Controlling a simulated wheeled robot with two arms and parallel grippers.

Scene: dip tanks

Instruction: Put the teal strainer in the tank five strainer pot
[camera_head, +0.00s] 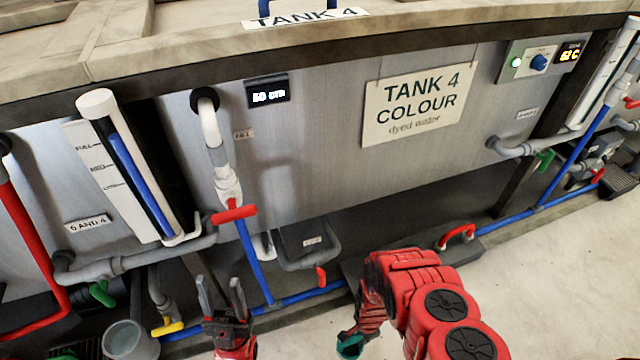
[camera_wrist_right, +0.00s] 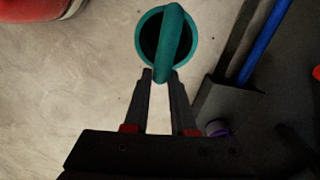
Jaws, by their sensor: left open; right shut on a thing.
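The teal strainer (camera_wrist_right: 187,20) is a round cup with a bar across its top. In the right wrist view it sits at the tips of my right gripper (camera_wrist_right: 163,75), which is shut on it above the pale floor. In the head view the strainer (camera_head: 350,346) shows small at the bottom, partly cut off, below my red right arm. My left gripper (camera_head: 221,300) is open and empty, fingers pointing up, at the lower left. I cannot tell any strainer pot for tank five; the sign in view (camera_head: 417,103) reads tank 4 colour.
A grey cylindrical pot (camera_head: 126,340) stands at the lower left, beside a yellow valve handle (camera_head: 167,329). Blue pipes (camera_head: 302,296), red valves (camera_head: 234,214) and a level gauge (camera_head: 130,170) line the tank front. Clear floor (camera_head: 560,270) lies at the right.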

